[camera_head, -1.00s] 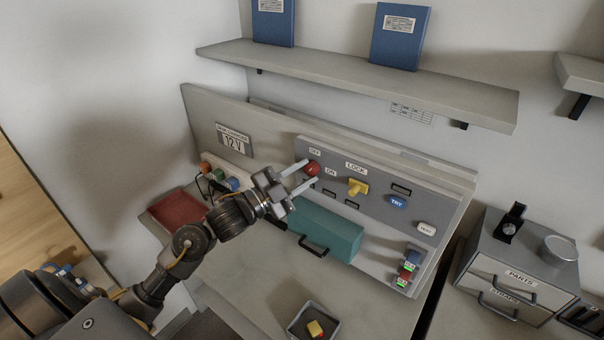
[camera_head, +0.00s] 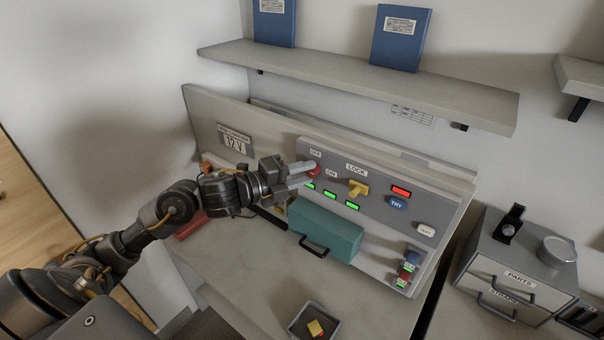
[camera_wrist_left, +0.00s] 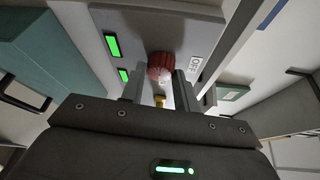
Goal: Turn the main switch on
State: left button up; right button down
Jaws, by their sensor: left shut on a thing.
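The main switch is a red round knob (camera_head: 315,171) on the grey panel (camera_head: 338,163), between the OFF and ON labels. My left gripper (camera_head: 308,174) has its two fingers on either side of the knob and is shut on it. In the left wrist view the ribbed red knob (camera_wrist_left: 160,65) sits between the fingertips. Green lamps (camera_head: 330,194) below the knob are lit, and a red lamp (camera_head: 401,191) is lit at the panel's right. The fingers partly hide the knob in the head view. My right gripper is not in view.
A yellow key handle (camera_head: 358,188) under LOCK and a blue TRY button (camera_head: 398,203) are right of the knob. A teal box (camera_head: 326,232) with a black handle stands close below the gripper. A shelf (camera_head: 360,85) runs above. The bench front has free room.

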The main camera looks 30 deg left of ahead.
pick_arm(q)
jog(key=shift+m+y, duration=0.3)
jog(key=shift+m, duration=0.2)
jog(key=o, duration=1)
jog(key=shift+b+v, duration=1.7)
jog(key=shift+v, duration=3.7)
